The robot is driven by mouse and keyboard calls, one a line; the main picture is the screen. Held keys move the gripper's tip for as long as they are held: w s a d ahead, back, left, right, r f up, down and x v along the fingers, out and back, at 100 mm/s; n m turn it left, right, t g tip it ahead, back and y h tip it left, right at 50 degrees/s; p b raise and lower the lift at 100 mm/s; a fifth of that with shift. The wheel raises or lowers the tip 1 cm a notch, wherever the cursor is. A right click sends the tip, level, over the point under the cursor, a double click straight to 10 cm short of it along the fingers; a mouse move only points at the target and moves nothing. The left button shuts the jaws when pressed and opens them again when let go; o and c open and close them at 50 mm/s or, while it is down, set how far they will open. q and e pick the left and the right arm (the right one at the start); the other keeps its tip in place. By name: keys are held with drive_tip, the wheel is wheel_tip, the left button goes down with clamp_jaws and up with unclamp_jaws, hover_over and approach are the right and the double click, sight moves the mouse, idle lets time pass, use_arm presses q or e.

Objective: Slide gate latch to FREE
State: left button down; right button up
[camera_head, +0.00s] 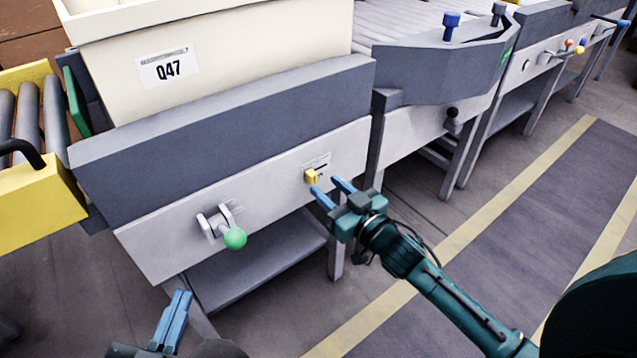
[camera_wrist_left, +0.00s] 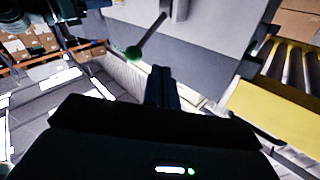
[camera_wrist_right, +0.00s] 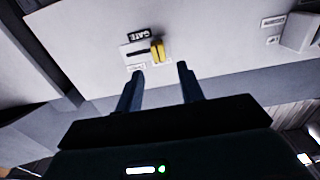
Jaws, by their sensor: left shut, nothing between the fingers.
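The yellow gate latch knob (camera_head: 311,176) sits on the pale front panel of the conveyor station, at the left end of its slot in the head view. In the right wrist view the yellow knob (camera_wrist_right: 158,51) is at the right end of a dark slot, beside a GATE label (camera_wrist_right: 138,35). My right gripper (camera_head: 327,187) is open and empty, just short of the knob, which lies ahead of the gap between its fingertips (camera_wrist_right: 160,70). My left gripper (camera_head: 181,293) is shut and empty, below and left of the panel, away from the latch.
A lever with a green ball (camera_head: 234,239) sticks out of the panel left of the latch; it also shows in the left wrist view (camera_wrist_left: 134,53). A cream tote marked Q47 (camera_head: 230,50) stands above. Floor in front of the station is open.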

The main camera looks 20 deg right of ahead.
sight(315, 176)
drive_tip(key=shift+b+x, duration=0.35)
drive_tip(key=shift+x, duration=1.75)
clamp_jaws()
